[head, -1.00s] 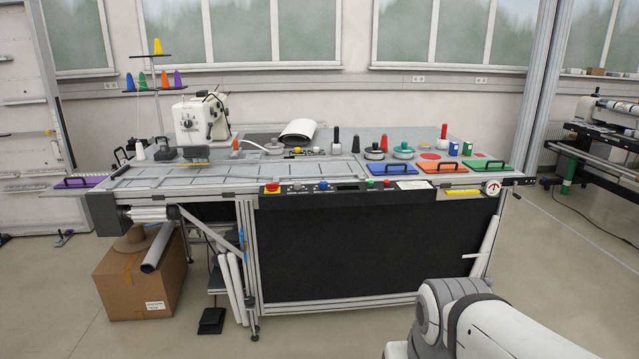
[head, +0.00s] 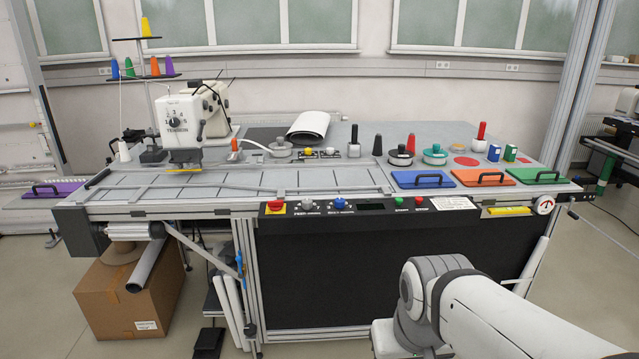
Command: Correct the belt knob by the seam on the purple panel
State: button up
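A purple panel (head: 71,187) with a black handle lies at the far left of the sewing table, partly cut off behind the table's corner. No seam can be made out on it. On the table's front control strip stand a grey knob (head: 308,205) and a blue knob (head: 340,203). White lettering lies under them, too small to read surely, so I cannot tell which is the belt knob. Their pointer settings cannot be made out. My arm shows at the lower right, well in front of the table. My gripper is not in view.
A red stop button (head: 277,205) sits left of the knobs, green and red buttons to their right. Blue (head: 420,180), orange (head: 482,178) and green (head: 538,176) panels lie on the table's right. A cardboard box (head: 130,300) stands below left. The floor in front is clear.

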aim_at(339, 202)
jog(key=u, duration=0.05)
jog(key=i, duration=1.3)
jog(key=z, duration=0.05)
